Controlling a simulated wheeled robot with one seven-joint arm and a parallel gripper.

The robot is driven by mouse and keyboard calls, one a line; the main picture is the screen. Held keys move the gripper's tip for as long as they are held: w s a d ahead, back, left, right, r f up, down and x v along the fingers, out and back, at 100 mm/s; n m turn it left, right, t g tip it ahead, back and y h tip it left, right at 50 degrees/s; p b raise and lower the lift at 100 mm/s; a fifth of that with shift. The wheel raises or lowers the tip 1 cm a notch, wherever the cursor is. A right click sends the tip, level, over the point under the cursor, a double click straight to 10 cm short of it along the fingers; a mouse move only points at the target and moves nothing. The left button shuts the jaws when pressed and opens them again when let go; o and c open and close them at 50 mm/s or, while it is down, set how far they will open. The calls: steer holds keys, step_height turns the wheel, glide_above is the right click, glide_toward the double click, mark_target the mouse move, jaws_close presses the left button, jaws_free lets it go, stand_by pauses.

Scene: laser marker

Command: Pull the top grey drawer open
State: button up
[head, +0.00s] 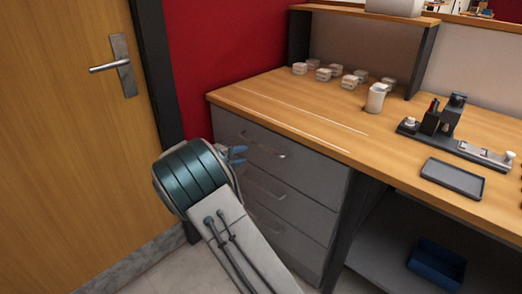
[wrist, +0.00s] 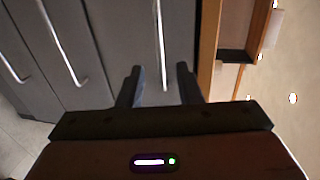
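The top grey drawer (head: 290,162) is shut, directly under the wooden worktop. Its metal bar handle (head: 262,146) is on its front; the handle also shows in the wrist view (wrist: 160,50). My gripper (head: 237,155) has blue fingers and is near the left end of this handle in the head view. In the wrist view my gripper (wrist: 160,70) is open, with one dark finger on each side of the handle's line. The lower end of the handle shows between the fingers. I cannot tell whether the fingertips reach around it. Nothing is seen gripped.
Two more shut grey drawers with handles (head: 266,188) lie below. The worktop edge (head: 300,135) runs just above the top drawer. A wooden door (head: 60,180) is at the left.

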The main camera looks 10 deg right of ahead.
mark_target(262, 147)
steer(key=b+x, duration=0.1)
steer(key=x, duration=0.8)
steer(key=shift+w+d+f, duration=0.15)
steer(key=shift+w+d, duration=0.05)
steer(key=shift+d, duration=0.05)
jaws_close()
